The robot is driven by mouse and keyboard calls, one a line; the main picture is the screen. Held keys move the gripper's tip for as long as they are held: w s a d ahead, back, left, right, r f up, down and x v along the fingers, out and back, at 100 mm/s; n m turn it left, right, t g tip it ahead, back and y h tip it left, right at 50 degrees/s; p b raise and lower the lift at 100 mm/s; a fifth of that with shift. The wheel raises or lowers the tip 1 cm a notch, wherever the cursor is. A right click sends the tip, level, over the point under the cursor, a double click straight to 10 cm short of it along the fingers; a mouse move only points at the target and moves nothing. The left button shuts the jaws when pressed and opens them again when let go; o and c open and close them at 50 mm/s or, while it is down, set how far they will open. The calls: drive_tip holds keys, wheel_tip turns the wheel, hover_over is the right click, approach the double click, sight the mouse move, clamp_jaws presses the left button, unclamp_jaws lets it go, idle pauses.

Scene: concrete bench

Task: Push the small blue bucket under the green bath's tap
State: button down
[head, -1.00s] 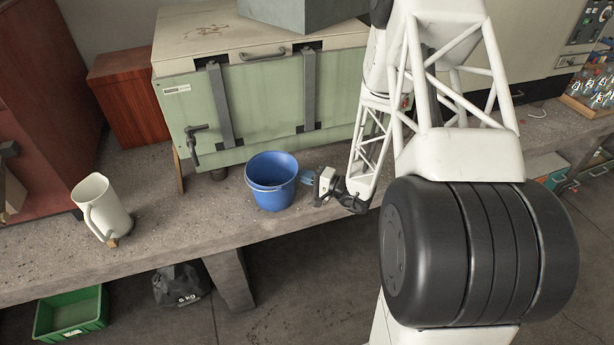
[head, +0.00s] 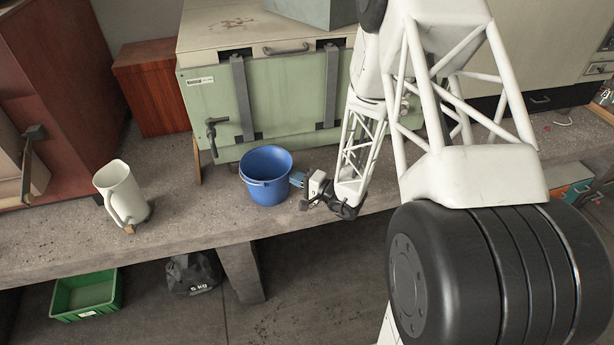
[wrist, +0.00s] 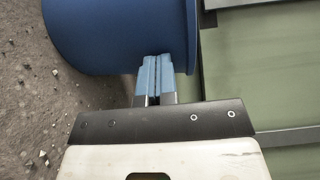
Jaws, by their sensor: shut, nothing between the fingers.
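The blue bucket (head: 266,190) stands upright on the concrete bench, in front of the green bath (head: 285,105). The bath's dark tap (head: 215,128) is on the left of its front face, to the left of the bucket and a little behind it. My gripper (head: 297,180) is shut and empty, low over the bench at the bucket's right side. In the wrist view, the blue bucket (wrist: 110,35) fills the upper left. The closed blue fingertips (wrist: 155,65) of my gripper are against its wall or very close; I cannot tell contact for certain.
A white jug (head: 122,192) stands on the bench to the left, with clear bench (head: 185,205) between it and the bucket. The bench's front edge runs just in front of the bucket. A green crate (head: 86,295) and a black bag (head: 192,273) are below.

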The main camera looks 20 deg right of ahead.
drive_tip(key=a, duration=0.7)
drive_tip(key=shift+a, duration=0.35)
drive_tip(key=shift+d, duration=0.15)
drive_tip(key=shift+w+r, duration=0.1)
idle(0.7)
drive_tip(key=shift+d, duration=0.1)
drive_tip(key=shift+d, duration=0.9)
drive_tip(key=shift+s+d, duration=0.15)
drive_tip(key=shift+d, duration=0.5)
drive_tip(key=shift+s+d, duration=0.15)
drive_tip(key=shift+d, duration=0.45)
approach(282, 182)
drive_tip(key=shift+w+d, duration=0.25)
drive_tip(key=shift+d, duration=0.35)
